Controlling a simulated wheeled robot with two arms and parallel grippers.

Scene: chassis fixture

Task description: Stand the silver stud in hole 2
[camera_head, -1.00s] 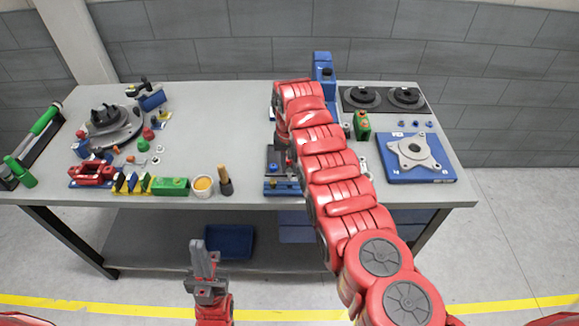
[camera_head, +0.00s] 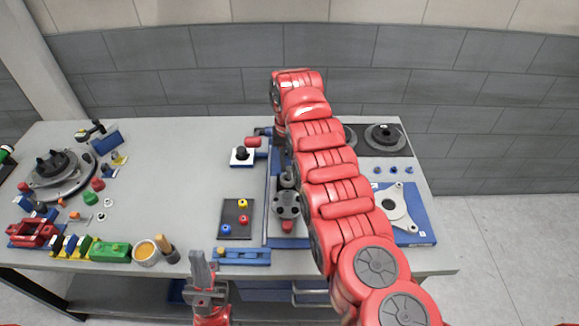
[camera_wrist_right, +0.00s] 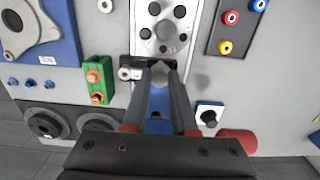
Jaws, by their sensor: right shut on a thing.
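My right gripper (camera_wrist_right: 160,80) is shut on a small silver piece (camera_wrist_right: 160,73), which looks like the stud; the fingers hide most of it. The gripper is at the near edge of a grey plate (camera_wrist_right: 170,47) with several dark round holes in the right wrist view. The plate also shows in the head view (camera_head: 287,188), partly behind my right arm. I cannot read any hole number. Whether the stud touches anything is unclear. My left gripper (camera_head: 206,260) points up in front of the table, holding nothing visible; its finger gap is unclear.
A dark tray (camera_head: 230,232) with yellow, red and blue knobs lies left of the plate. A green block (camera_wrist_right: 98,80), a white-based black knob (camera_wrist_right: 209,116) and a blue board with a grey flange (camera_wrist_right: 62,52) are near the gripper. The table's middle left is clear.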

